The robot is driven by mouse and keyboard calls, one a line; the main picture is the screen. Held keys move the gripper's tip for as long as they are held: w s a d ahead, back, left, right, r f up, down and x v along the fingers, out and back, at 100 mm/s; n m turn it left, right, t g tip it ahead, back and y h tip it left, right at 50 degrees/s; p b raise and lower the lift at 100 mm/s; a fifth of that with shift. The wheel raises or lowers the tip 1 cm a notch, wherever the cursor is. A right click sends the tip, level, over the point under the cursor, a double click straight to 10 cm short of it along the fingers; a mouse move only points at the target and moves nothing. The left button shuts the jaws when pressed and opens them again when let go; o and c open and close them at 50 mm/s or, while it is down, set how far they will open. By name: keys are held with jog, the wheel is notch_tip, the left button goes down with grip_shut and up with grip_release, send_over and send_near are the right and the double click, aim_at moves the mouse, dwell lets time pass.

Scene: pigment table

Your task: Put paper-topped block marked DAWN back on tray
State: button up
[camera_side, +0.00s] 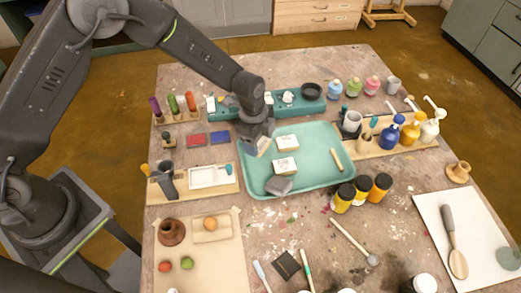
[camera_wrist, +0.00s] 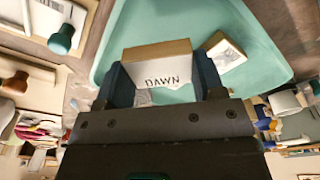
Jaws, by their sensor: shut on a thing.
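The block marked DAWN (camera_wrist: 158,72) has a white paper face with black lettering and a tan edge. My gripper (camera_wrist: 163,85) is shut on it, one finger at each side. In the side view the gripper (camera_side: 256,140) points down at the left part of the teal tray (camera_side: 312,140), and a pale part of the block (camera_side: 264,147) shows beside it. The tray also shows in the wrist view (camera_wrist: 110,45). I cannot tell whether the block touches the tray. The block's underside is hidden.
On the tray are two white-topped blocks (camera_side: 287,143) (camera_side: 285,165), a grey lump (camera_side: 279,185) and a cream stick (camera_side: 336,159). Dark-lidded yellow jars (camera_side: 362,188) stand at its lower right. Bare tray surface shows at right.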

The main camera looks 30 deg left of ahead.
aim_at(260, 151)
jog(key=shift+d+f, duration=0.3)
jog(key=shift+f, duration=1.8)
jog(key=shift+f, duration=0.1)
jog(key=o, duration=0.7)
